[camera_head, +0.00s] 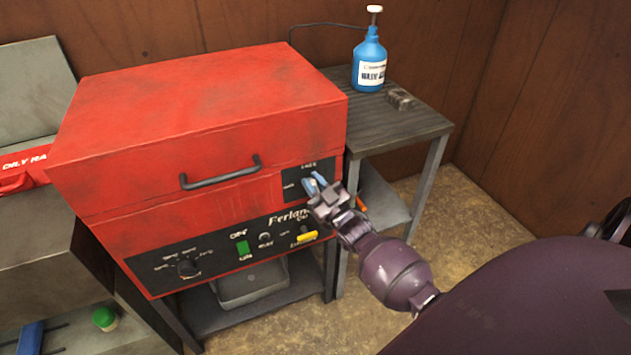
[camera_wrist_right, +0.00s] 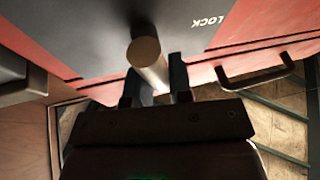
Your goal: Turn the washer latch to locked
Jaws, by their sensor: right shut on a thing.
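The red washer (camera_head: 200,110) stands with its lid down and a dark handle on its front. A black latch plate (camera_head: 296,181) sits at the right of its front, mostly behind my right gripper (camera_head: 317,187). In the right wrist view the latch (camera_wrist_right: 150,64) is a pale round peg standing out from the dark plate, with the word "LOCK" on the plate beside it. My right gripper (camera_wrist_right: 155,88) has its two fingers on either side of the peg and is shut on it. My left gripper is in neither view.
A dark side table (camera_head: 400,125) to the right holds a blue pump bottle (camera_head: 369,62) and a small dark block (camera_head: 400,98). A control panel (camera_head: 220,250) with a knob, a green switch and a yellow switch lies below the latch. A grey tray (camera_head: 250,284) sits under the washer.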

